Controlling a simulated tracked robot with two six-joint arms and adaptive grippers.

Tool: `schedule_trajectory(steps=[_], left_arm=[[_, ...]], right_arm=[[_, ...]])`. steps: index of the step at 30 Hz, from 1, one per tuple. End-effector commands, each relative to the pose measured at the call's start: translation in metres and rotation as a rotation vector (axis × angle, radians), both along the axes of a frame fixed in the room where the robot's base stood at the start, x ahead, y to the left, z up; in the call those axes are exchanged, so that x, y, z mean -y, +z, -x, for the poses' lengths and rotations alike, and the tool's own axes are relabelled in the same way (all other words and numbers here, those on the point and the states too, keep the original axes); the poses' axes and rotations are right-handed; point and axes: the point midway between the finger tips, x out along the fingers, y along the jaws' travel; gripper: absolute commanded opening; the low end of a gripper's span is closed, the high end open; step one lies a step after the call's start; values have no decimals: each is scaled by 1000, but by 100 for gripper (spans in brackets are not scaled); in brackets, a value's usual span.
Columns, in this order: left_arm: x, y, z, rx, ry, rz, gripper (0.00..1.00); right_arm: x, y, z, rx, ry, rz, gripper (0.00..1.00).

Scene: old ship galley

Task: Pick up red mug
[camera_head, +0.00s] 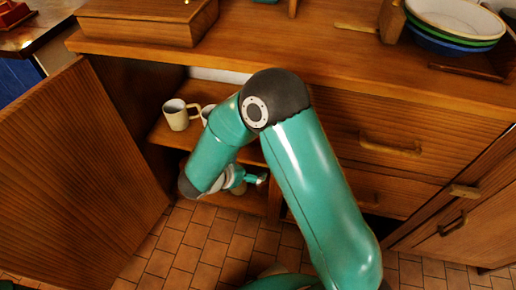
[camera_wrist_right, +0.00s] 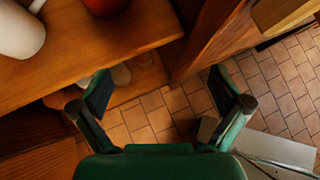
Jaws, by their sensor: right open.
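The red mug (camera_wrist_right: 105,5) shows only as a rounded red part at the top edge of the right wrist view, on the wooden cabinet shelf (camera_wrist_right: 100,52). In the head view my own arm hides it. My right gripper (camera_wrist_right: 163,92) is open and empty, its fingers spread over the floor just outside the shelf's front edge, apart from the mug. In the head view the right gripper (camera_head: 250,180) is small and partly hidden below my arm, in front of the cabinet. My left gripper is not in view.
A cream mug (camera_head: 178,117) stands on the shelf, with another pale mug (camera_head: 206,112) partly hidden beside it. The open cabinet door (camera_head: 75,185) bounds the left; drawers (camera_head: 400,140) bound the right. Pale objects (camera_wrist_right: 120,75) lie on the lower shelf. Stacked bowls (camera_head: 455,22) stand on the counter.

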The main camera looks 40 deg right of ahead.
Motion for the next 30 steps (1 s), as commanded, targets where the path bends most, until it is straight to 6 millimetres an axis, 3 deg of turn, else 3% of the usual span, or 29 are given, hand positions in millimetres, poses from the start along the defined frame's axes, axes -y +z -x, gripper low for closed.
schedule_trajectory(steps=[1, 6, 9, 22, 30], left_arm=[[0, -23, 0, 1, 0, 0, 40], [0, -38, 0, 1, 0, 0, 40], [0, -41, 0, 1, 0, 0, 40], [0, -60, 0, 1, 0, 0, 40], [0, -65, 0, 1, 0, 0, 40]], right_arm=[[-1, 0, -18, 46, 55, 76, 100], [-1, 35, -50, 142, 147, 240, 100], [4, 41, -58, 162, 160, 272, 100], [74, 9, -93, 161, 158, 275, 100], [94, 0, -105, 161, 162, 274, 100]])
